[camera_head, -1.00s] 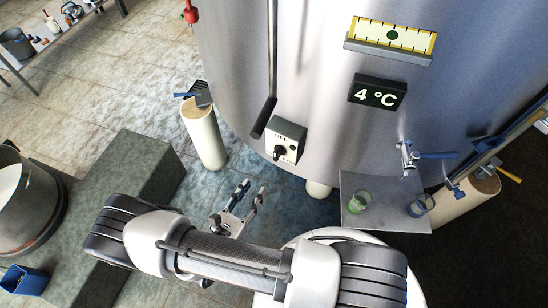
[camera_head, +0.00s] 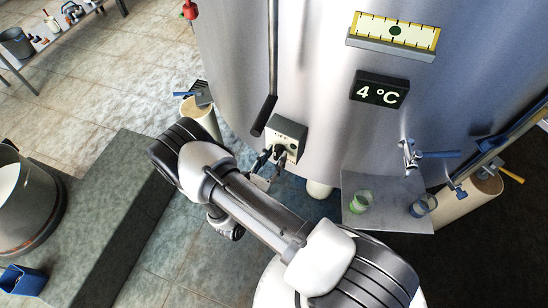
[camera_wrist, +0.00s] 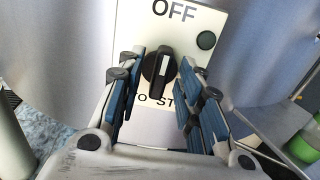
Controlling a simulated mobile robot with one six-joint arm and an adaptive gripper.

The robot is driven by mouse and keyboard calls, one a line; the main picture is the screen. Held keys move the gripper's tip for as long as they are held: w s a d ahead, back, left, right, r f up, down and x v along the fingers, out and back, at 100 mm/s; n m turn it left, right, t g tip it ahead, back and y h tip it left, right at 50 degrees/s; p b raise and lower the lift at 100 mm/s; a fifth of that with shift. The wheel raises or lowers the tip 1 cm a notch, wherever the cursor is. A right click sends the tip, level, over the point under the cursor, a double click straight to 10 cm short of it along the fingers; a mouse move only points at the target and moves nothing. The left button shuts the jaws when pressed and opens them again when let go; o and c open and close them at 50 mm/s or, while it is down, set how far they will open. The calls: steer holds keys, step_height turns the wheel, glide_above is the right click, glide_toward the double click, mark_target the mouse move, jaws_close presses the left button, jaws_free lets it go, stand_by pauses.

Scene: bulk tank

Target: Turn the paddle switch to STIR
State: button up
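The paddle switch (camera_wrist: 159,72) is a black knob with a white line, on a pale plate of a grey switch box (camera_head: 289,131) fixed to the tank wall. In the wrist view the plate reads OFF above the knob, and partly hidden letters, "O" and "ST", show below it. The knob stands nearly upright, tilted slightly. My gripper (camera_wrist: 157,98) is open, with blue-padded fingers on the left and right of the knob and a gap on both sides. In the head view my gripper (camera_head: 270,160) is right at the box and partly hides the knob.
A dark round button or lamp (camera_wrist: 206,40) is right of OFF. A black-gripped lever (camera_head: 264,116) hangs just left of the box. A display (camera_head: 380,90) reads 4 °C. A metal shelf (camera_head: 388,214) with a green cup (camera_head: 360,202) is to the right.

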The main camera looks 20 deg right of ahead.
jaws_close()
stand_by(0.3)
steer(key=shift+m, duration=0.3)
steer(key=m+b, duration=0.1)
steer(key=m, duration=0.2)
steer(key=shift+m, duration=0.4)
steer(key=m+b, duration=0.1)
steer(key=m, duration=0.2)
steer(key=shift+s+f+m, duration=0.1)
steer(key=shift+m, duration=0.2)
steer(key=m+b, duration=0.2)
steer(key=m, duration=0.4)
steer(key=shift+d+f, duration=0.1)
steer(key=m+b, duration=0.2)
steer(key=m, duration=0.3)
steer(key=shift+m, duration=0.4)
